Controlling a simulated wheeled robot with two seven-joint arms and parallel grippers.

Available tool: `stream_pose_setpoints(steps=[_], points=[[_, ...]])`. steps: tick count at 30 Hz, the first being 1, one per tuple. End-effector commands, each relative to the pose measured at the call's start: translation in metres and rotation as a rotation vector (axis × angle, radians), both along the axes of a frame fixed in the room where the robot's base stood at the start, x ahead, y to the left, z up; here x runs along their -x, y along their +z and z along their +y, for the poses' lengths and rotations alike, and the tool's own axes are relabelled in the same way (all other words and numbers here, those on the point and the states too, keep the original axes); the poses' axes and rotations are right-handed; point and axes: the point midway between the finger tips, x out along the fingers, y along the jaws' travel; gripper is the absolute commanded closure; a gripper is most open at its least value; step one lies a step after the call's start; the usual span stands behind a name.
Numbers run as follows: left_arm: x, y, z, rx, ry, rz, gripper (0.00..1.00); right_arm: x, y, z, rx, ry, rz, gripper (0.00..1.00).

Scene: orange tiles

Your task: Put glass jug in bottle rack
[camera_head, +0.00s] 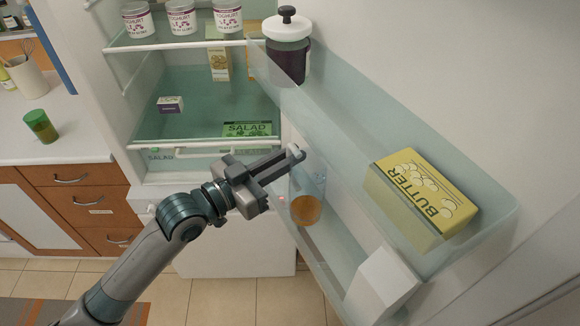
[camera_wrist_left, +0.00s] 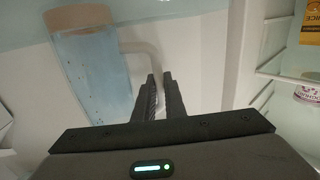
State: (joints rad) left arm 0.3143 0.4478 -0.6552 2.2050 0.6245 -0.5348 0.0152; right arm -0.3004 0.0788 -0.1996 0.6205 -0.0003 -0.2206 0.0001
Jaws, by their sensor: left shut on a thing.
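The glass jug (camera_head: 308,186) is clear bluish glass with an orange-brown end that is lower in the head view. It also shows upside down at the left of the left wrist view (camera_wrist_left: 92,75), with a pale handle (camera_wrist_left: 143,50) to its right. My left gripper (camera_head: 292,157) is shut on this handle, its fingers (camera_wrist_left: 160,88) close together beside the jug's body. The jug is by the open fridge door, over or inside the lower door rack (camera_head: 325,245), which I take as the bottle rack. I cannot tell whether it touches the rack's floor. My right gripper is not in view.
The upper door shelf (camera_head: 345,140) holds a butter box (camera_head: 425,195) and a dark jar with a white lid (camera_head: 288,50). A white carton (camera_head: 383,287) stands in the lower rack, nearer me. Fridge shelves with yoghurts (camera_head: 182,18) and a salad box (camera_head: 247,130) lie left.

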Motion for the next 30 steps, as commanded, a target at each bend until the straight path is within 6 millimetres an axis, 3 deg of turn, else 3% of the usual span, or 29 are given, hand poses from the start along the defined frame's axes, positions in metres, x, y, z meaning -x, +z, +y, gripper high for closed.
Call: stream_pose_setpoints(steps=[10,18,30], points=[[0.000,-0.001,0.000,0.002,0.000,0.000,1.00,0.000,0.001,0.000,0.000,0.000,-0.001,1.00],[0.000,-0.031,0.000,0.001,0.000,0.003,1.00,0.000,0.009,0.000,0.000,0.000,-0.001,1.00],[-0.001,-0.038,-0.003,0.002,-0.001,-0.002,1.00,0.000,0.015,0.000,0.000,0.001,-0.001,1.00]])
